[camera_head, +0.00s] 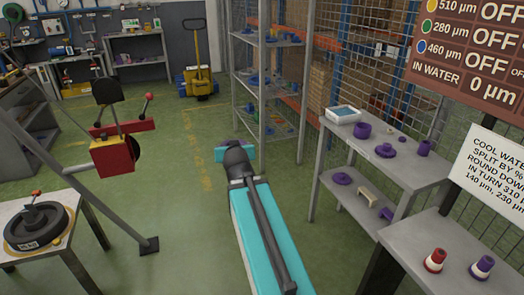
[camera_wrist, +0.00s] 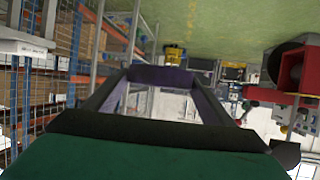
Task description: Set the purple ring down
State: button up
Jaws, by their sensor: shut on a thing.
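In the wrist view my gripper (camera_wrist: 157,84) reaches away from the camera, its two grey fingers slanting inward. A purple piece (camera_wrist: 160,74) spans between the fingertips, and I take it to be the purple ring, seen nearly edge-on. The fingers are shut on it, and it is clear of any surface in view. In the head view my teal arm stretches forward over the green floor; my gripper and the held ring cannot be made out there.
A grey bench (camera_head: 408,172) at right bears purple parts and a white tray (camera_head: 343,115). A shelf rack (camera_head: 268,88) stands ahead; a red machine (camera_head: 113,157) at left. The aisle floor is open.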

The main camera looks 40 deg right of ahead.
jog(key=w+a+r+n+t+y, duration=0.1)
jog(key=w+a+r+n+y, duration=0.1)
jog(key=a, duration=0.8)
jog(key=w+a+r+n+y, duration=0.3)
jog(key=w+a+r+y, duration=0.1)
jog(key=a, duration=0.6)
jog(key=shift+w+a+r+n+t, duration=0.25)
jog(key=shift+w+r+n+t, duration=0.05)
jog(key=shift+w+t, duration=0.1)
jog(key=shift+s, duration=0.15)
